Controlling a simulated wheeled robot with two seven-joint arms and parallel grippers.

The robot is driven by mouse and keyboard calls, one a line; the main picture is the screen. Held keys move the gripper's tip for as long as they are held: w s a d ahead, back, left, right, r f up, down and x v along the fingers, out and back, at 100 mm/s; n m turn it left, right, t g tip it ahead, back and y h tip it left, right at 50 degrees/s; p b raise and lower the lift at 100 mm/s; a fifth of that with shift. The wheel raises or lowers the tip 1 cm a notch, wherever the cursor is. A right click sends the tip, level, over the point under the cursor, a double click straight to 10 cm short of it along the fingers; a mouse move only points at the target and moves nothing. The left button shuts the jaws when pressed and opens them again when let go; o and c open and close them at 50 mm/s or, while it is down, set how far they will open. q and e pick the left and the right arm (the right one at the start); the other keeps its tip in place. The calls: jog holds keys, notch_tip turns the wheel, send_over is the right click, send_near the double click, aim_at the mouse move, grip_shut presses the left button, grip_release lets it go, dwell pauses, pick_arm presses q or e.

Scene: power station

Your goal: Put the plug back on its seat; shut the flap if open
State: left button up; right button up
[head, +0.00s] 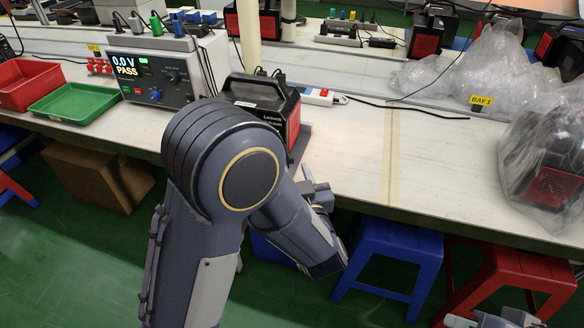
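A black and red power station (262,103) stands on the bench behind my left arm, which hides its lower left part. Cables run into its top at the back. I cannot make out a loose plug, its seat or a flap on it. My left gripper (325,225) hangs in front of the bench edge, below and right of the power station. Its fingers are turned so that I cannot tell their opening, and I see nothing held. Only the top of my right gripper (500,319) shows at the bottom right edge, away from the bench.
A tester (155,75) reading PASS, a green tray (75,103) and a red bin (28,85) stand at left. A white power strip (318,96) and black cable lie behind. A bagged unit (548,165) is at right. Stools (395,255) stand below. The middle bench is clear.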

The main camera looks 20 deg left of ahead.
pick_arm(q)
jog(key=shift+x, duration=1.3)
grip_shut()
jog(key=shift+s+a+h, duration=0.1)
jog(key=shift+h, duration=0.2)
